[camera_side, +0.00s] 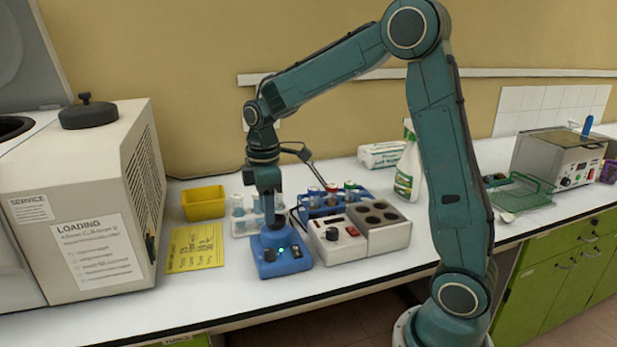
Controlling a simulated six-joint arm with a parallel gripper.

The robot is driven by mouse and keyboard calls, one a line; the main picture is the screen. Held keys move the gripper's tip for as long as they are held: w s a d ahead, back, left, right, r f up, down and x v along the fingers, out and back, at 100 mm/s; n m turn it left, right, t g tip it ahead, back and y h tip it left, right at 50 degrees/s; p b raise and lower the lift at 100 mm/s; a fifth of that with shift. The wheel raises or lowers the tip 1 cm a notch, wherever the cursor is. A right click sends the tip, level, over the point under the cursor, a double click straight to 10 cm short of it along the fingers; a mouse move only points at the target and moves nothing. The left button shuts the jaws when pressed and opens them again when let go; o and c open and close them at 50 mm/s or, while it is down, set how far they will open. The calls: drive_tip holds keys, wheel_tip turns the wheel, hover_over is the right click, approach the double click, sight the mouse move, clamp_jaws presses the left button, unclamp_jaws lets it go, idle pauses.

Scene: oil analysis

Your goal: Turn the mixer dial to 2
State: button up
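The mixer (284,265) is a small blue box on the white bench. Its sloped front has dark round knobs (270,255) and a small green light. The numbers on the dial are too small to read.
A white-and-grey heater block (340,250) stands close to the right of the mixer. Tube racks (322,203) stand behind. A yellow note (195,247), a yellow bin (204,203) and a large centrifuge (95,215) are on the left. The bench front is clear.

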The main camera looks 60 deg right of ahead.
sight(270, 251)
wheel_tip(270, 251, down, 11)
drive_tip(key=shift+f, duration=0.1)
idle(0.4)
drive_tip(key=c, duration=0.7)
